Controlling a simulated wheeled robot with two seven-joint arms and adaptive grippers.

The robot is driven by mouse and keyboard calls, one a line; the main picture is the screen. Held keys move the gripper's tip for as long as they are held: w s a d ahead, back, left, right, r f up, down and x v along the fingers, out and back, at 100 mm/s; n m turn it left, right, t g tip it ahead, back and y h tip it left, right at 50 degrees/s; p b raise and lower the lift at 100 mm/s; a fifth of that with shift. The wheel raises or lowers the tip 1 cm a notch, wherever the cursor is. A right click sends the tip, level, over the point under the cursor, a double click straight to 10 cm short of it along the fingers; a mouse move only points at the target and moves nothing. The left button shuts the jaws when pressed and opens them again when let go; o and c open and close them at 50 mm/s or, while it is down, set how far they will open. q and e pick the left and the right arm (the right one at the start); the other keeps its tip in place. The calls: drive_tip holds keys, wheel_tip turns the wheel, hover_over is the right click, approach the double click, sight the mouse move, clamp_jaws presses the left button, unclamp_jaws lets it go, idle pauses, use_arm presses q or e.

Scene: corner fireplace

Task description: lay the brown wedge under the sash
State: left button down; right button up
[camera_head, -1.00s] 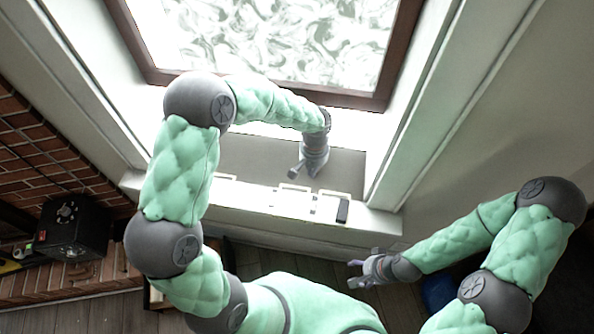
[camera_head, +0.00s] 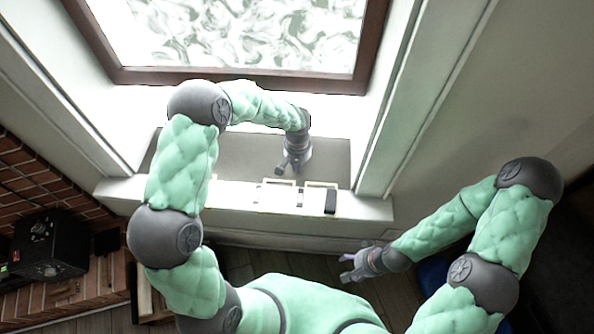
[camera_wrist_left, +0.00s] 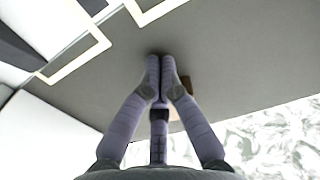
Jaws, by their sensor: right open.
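My left gripper (camera_head: 282,168) is over the grey sill below the window, its fingers pointing down. In the left wrist view its fingers (camera_wrist_left: 160,75) are drawn close together. A small brown piece, the brown wedge (camera_wrist_left: 186,86), shows at the right of the fingers and between them, mostly hidden; it looks held there. In the head view I cannot make out the wedge. The sash (camera_head: 240,80), a brown frame around patterned glass, stands beyond the sill, behind my left forearm. My right gripper (camera_head: 352,266) is open and empty, low at the right, away from the sill.
White rectangular outlines (camera_head: 322,185) lie along the sill's front, with a dark block (camera_head: 331,202) at the right one. A white wall post (camera_head: 385,150) bounds the sill's right side. A black box (camera_head: 45,245) and brickwork are at the left. Grey sill (camera_head: 325,160) right of my left gripper is bare.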

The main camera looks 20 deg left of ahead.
use_arm(q)
drive_tip(key=shift+w, duration=0.1)
drive_tip(key=shift+w+a, duration=0.2)
drive_tip(key=shift+w, duration=1.1)
drive_tip(key=shift+s, duration=0.1)
